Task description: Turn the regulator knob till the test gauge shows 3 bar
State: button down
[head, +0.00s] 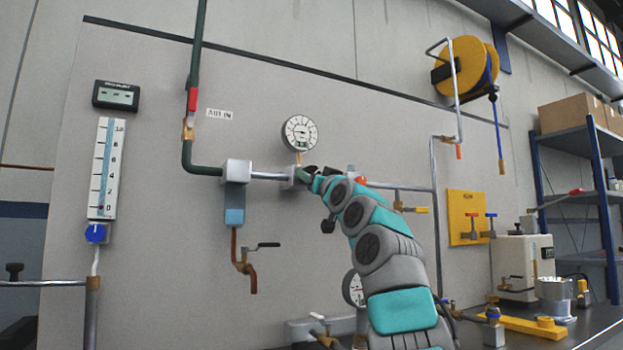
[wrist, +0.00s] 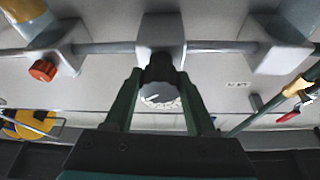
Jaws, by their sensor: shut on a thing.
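The regulator knob (wrist: 160,92) has a black collar and a grey, notched face with a white mark. It sits between the two green fingers of my gripper (wrist: 160,82), below a pale block on a pipe in the wrist view. In the head view my gripper (head: 311,173) reaches that block and hides the knob. A round white gauge (head: 300,133) stands just above it; its dark needle is too small to read. A second round gauge (head: 353,288) is lower down, partly behind my arm. I cannot tell which is the test gauge.
A 0-to-10 column scale (head: 105,168) with a blue knob (head: 96,233) is at left. An orange-red knob (wrist: 43,71) is beside the pipe. A pipe with a red handle (head: 192,100) runs down the panel. A bench (head: 590,322) with fittings is at lower right.

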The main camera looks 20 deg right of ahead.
jog(key=shift+a+m, duration=0.15)
jog(key=shift+m, duration=0.25)
jog(key=shift+m+h, duration=0.3)
jog(key=shift+h, duration=0.1)
jog(key=shift+m+h, duration=0.4)
jog(key=shift+m, duration=0.3)
jog(key=shift+r+m+h+p, duration=0.1)
jog(key=shift+m+h+p, duration=0.3)
jog(key=shift+m+p, duration=0.25)
jog(key=shift+r+m+g+h+p, duration=0.1)
jog(key=shift+m+g+h+p, duration=0.6)
jog(key=shift+m, duration=0.75)
jog(key=shift+m+h+p, duration=0.3)
jog(key=shift+m+h, duration=0.2)
jog(key=shift+m, duration=1.1)
jog(key=shift+g, duration=0.3)
